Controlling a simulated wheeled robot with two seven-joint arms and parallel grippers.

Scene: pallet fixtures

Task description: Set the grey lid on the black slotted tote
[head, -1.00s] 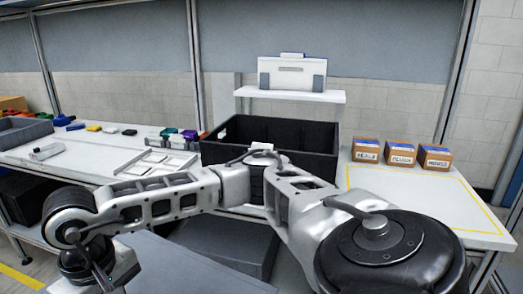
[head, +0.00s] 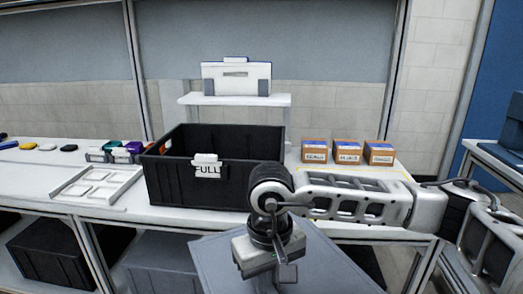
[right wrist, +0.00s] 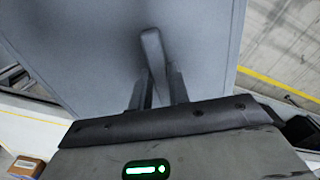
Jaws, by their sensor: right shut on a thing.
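The black tote (head: 212,190) stands on the white bench with its top open and a slot in its left end wall. A white FULL tag (head: 207,168) hangs on its front rim. The flat grey lid (head: 335,270) is in front of the bench, at the bottom of the head view. In the right wrist view the lid (right wrist: 90,45) fills the upper middle, with its grey bar handle (right wrist: 152,45) between the fingers. My right gripper (right wrist: 158,88) is shut on that handle, so the lid hangs from it. My left gripper is in neither current view.
Three cardboard boxes (head: 347,152) stand on the bench right of the tote. A white riser (head: 240,99) with a white case (head: 236,78) is behind it. A white divided tray (head: 97,184) and several small coloured parts lie to the left. Dark bins sit below the bench.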

